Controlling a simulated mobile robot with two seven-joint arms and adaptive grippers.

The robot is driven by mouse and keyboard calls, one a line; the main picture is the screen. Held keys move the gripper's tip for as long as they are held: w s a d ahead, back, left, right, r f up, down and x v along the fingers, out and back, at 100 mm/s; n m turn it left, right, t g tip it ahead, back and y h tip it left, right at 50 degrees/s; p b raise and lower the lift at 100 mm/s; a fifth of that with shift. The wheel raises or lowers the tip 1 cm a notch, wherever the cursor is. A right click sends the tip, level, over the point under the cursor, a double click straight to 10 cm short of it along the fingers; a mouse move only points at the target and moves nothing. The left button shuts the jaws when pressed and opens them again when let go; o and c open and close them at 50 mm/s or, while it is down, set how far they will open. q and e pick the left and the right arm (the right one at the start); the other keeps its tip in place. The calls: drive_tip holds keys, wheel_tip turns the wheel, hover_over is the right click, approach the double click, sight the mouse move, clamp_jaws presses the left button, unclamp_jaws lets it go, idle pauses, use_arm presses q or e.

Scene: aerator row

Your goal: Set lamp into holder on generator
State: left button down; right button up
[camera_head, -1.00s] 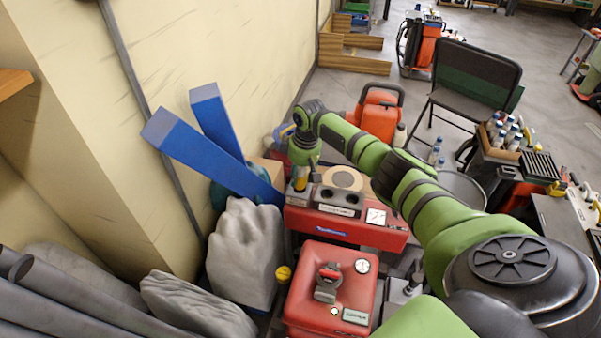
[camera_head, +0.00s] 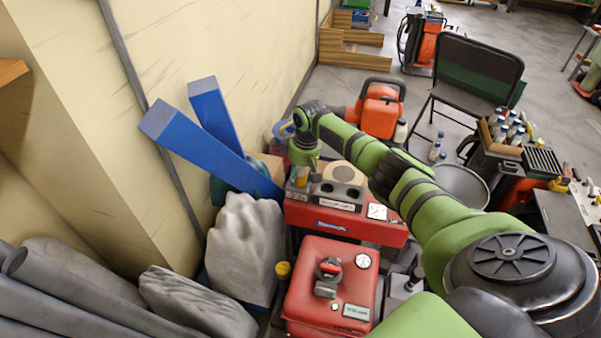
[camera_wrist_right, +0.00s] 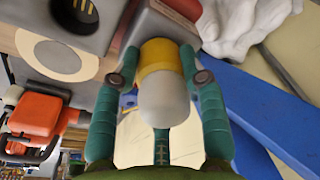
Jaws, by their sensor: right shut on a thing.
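The lamp has a yellow base and a pale grey rounded end (camera_wrist_right: 164,101); in the right wrist view it sits between my teal fingers. My right gripper (camera_wrist_right: 160,72) is shut on it; in the head view the gripper (camera_head: 303,172) is over the back left of the red generator (camera_head: 340,222). The yellow base points at a grey block (camera_wrist_right: 163,24) on the generator, which looks like the holder. The base's end meets or overlaps the block in the picture; I cannot tell how deep it sits. My left gripper is not in view.
Blue beams (camera_head: 213,152) lean on the wall close left of the gripper. A grey rock (camera_head: 245,247) stands left of the generator. A red fuel tank (camera_head: 330,289) is in front. An orange canister (camera_head: 379,112) stands behind.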

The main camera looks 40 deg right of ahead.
drive_tip(key=shift+f, duration=0.15)
drive_tip(key=o, duration=1.2)
drive_tip(key=shift+o, duration=0.2)
drive_tip(key=r, duration=0.4)
drive_tip(key=s+r, duration=0.1)
drive_tip(key=r, duration=0.7)
drive_tip(key=shift+s+d, duration=0.2)
drive_tip(key=shift+s, duration=0.05)
drive_tip(key=shift+f, duration=0.1)
